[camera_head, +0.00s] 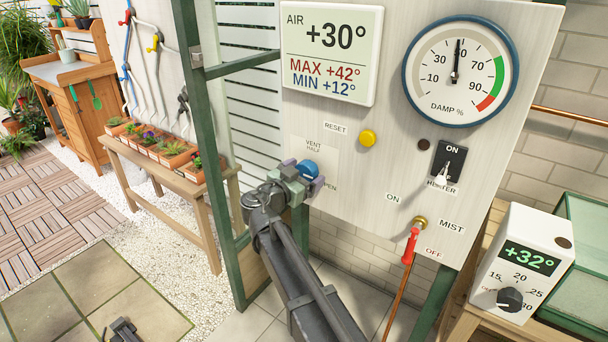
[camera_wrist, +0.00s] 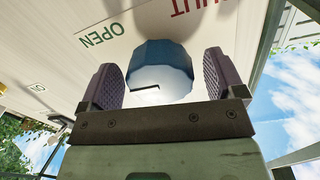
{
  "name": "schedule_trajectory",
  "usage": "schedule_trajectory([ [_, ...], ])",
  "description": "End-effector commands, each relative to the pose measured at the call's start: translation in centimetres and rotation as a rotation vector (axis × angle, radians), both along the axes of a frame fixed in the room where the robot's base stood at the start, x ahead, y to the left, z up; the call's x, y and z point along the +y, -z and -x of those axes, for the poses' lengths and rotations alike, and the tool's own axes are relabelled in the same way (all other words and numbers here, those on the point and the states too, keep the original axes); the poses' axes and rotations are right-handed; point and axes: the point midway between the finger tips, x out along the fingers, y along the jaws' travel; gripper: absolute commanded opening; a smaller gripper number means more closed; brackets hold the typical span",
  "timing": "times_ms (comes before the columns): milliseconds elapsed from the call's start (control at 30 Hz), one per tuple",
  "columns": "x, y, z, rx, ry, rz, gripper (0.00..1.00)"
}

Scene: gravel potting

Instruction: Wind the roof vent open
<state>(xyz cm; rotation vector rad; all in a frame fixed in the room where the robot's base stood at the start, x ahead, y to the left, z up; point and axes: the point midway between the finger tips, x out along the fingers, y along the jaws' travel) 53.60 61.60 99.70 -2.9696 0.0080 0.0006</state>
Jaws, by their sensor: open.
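A blue round knob (camera_head: 307,168) sits on the pale control panel, by the labels VENT, HALF and a partly hidden OPEN. In the wrist view the knob (camera_wrist: 160,62) has a pale front face with a short dark mark on it; which label it points at I cannot tell. My gripper (camera_head: 301,178) is at the knob. In the wrist view the open gripper (camera_wrist: 160,88) has its two purple ridged pads on either side of the knob, with narrow gaps showing. OPEN (camera_wrist: 100,36) and part of SHUT show in the wrist view. The vent itself is not identifiable.
On the same panel are a yellow reset button (camera_head: 368,138), a heater switch (camera_head: 448,163), a red mist lever (camera_head: 411,246) and a damp dial (camera_head: 458,70). A green post (camera_head: 207,150) stands left of my arm. A thermostat box (camera_head: 523,265) stands right.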

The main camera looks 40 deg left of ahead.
Motion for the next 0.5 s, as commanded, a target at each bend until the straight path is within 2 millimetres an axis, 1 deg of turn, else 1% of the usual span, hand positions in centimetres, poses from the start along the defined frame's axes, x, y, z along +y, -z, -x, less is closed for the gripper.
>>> schedule_trajectory([
  [133, 0.0, 0.0, 0.2, 0.0, -0.001, 0.0, 0.88],
  [233, 0.0, 0.0, 1.5, -0.001, -0.003, 0.0, 0.88],
  [267, 0.0, 0.0, 2.1, -0.001, -0.003, 0.0, 0.88],
  [500, 0.0, 0.0, 8.1, -0.001, -0.003, 0.0, 0.88],
])
